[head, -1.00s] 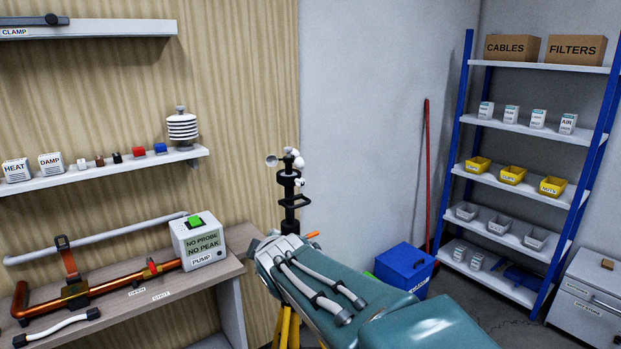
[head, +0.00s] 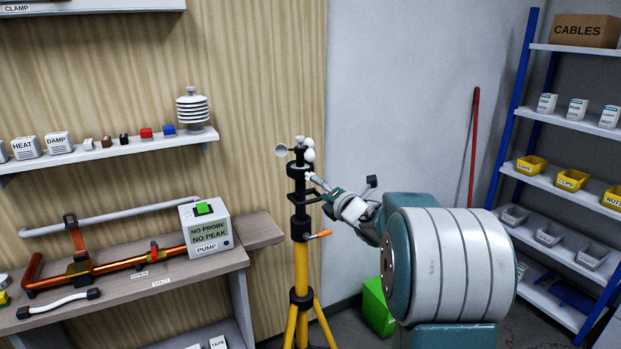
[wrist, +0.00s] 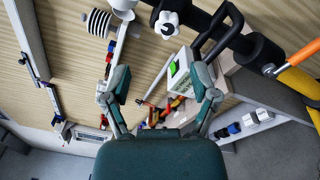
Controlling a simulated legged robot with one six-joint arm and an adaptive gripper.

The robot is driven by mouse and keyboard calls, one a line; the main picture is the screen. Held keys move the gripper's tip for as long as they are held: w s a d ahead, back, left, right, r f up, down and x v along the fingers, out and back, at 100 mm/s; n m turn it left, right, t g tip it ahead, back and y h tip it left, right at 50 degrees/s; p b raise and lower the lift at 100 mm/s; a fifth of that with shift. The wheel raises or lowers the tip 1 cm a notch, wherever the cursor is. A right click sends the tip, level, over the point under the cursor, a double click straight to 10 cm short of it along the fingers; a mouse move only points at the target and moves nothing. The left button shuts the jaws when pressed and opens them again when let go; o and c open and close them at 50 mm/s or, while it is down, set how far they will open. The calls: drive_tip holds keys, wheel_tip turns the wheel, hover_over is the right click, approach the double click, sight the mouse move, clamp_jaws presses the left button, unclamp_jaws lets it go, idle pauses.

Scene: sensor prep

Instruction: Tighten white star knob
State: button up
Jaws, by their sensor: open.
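The white star knob (wrist: 167,22) shows near the top of the wrist view, on a dark post lying across that view. In the head view a small white piece on the right side of the dark mast (head: 299,183) looks like this knob (head: 310,177). My gripper (head: 324,188) is at the mast's right side, close to the knob. In the wrist view my gripper (wrist: 160,76) has its two fingers spread, with nothing between them. The knob lies beyond the fingertips, apart from them. The exact gap is hard to judge.
A black loop bracket (wrist: 216,35) and an orange lever (wrist: 298,54) sit close to my gripper. The mast stands on a yellow tripod (head: 301,290). The workbench (head: 215,262) with the pump box (head: 207,230) is at left, a green box (head: 376,308) below my arm.

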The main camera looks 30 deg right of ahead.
sight(311, 182)
drive_tip(key=w, duration=0.2)
drive_tip(key=w+d, duration=0.1)
drive_tip(key=w, duration=0.2)
drive_tip(key=w+d, duration=0.1)
drive_tip(key=w, duration=0.1)
drive_tip(key=shift+w+f, duration=0.25)
drive_tip(key=shift+w, duration=0.05)
drive_tip(key=shift+w+a+r, duration=0.15)
drive_tip(key=shift+a, duration=0.8)
drive_tip(key=shift+d, duration=0.15)
drive_tip(key=c, duration=0.6)
drive_tip(key=shift+d, duration=0.3)
clamp_jaws()
